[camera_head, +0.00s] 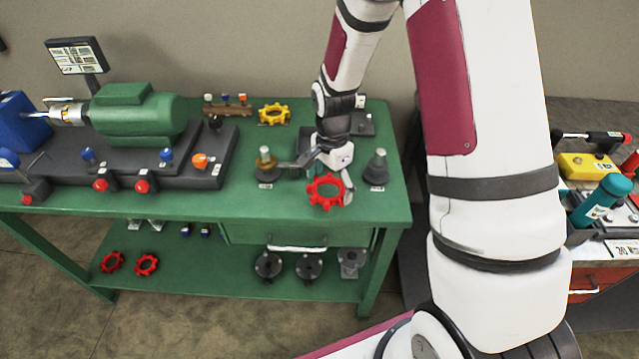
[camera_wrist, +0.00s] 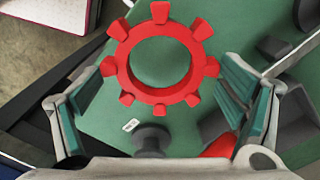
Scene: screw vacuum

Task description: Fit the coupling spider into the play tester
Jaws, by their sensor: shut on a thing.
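A red toothed ring, the coupling spider (camera_head: 314,191), is at my gripper (camera_head: 326,178) above the front of the green bench. In the wrist view the same red spider (camera_wrist: 155,94) lies between the two teal-padded fingers of my gripper (camera_wrist: 158,88), which is shut on it. Its open centre shows the green bench top. Two dark round stands with upright posts flank the gripper: a left stand (camera_head: 264,172) and a right stand (camera_head: 377,175). I cannot tell for sure which fixture is the play tester. A dark stand (camera_wrist: 150,140) shows below the spider in the wrist view.
A yellow spider (camera_head: 274,113) lies at the back of the bench. A green motor (camera_head: 135,115) on a dark base fills the left. Two red spiders (camera_head: 147,264) and several dark hubs (camera_head: 309,266) are on the lower shelf. A tool cart stands at right.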

